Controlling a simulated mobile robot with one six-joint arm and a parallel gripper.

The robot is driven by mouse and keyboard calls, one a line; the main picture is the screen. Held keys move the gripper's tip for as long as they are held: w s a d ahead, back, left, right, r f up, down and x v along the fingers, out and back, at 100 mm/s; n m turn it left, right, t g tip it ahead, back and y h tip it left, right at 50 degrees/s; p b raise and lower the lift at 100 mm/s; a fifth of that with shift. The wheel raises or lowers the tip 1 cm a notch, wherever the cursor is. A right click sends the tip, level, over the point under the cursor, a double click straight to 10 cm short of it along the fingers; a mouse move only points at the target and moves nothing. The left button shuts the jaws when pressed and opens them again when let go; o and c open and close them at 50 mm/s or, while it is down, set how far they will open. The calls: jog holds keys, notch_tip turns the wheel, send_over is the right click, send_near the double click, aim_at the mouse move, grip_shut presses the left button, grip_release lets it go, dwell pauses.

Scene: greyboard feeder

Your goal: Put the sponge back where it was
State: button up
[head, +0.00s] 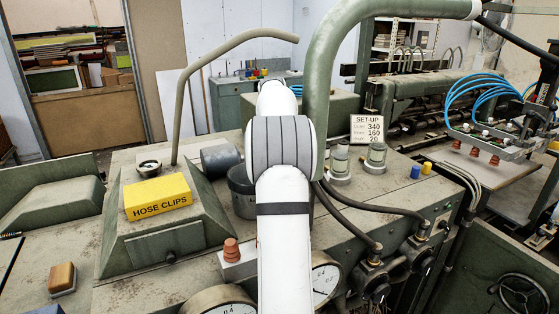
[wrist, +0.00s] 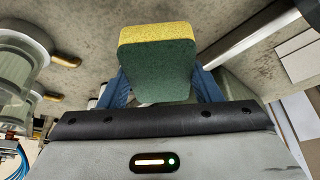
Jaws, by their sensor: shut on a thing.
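A sponge (wrist: 158,70), yellow on one layer and dark green on the other, sits between the blue fingers of my gripper (wrist: 162,78) in the wrist view. My gripper is shut on it, and the sponge is off the surface as far as I can tell. In the head view my white arm hides the gripper and the sponge. No empty place marked for the sponge can be made out.
A yellow HOSE CLIPS box (head: 158,197) sits on the machine's left housing. A dark pot (head: 243,192), two glass jars (head: 340,165) and a SET-UP card (head: 373,129) stand around my arm. A thick green pipe (head: 322,90) rises beside it.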

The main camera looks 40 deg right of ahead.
notch_tip(320, 180, down, 5)
jog(key=shift+w+a+r+p, duration=0.1)
jog(key=shift+w+a+p, duration=0.05)
jog(key=shift+p, duration=0.2)
jog(key=o, duration=0.9)
jog(key=b+v, duration=0.1)
jog(key=v, duration=1.1)
jog(key=shift+b, duration=0.4)
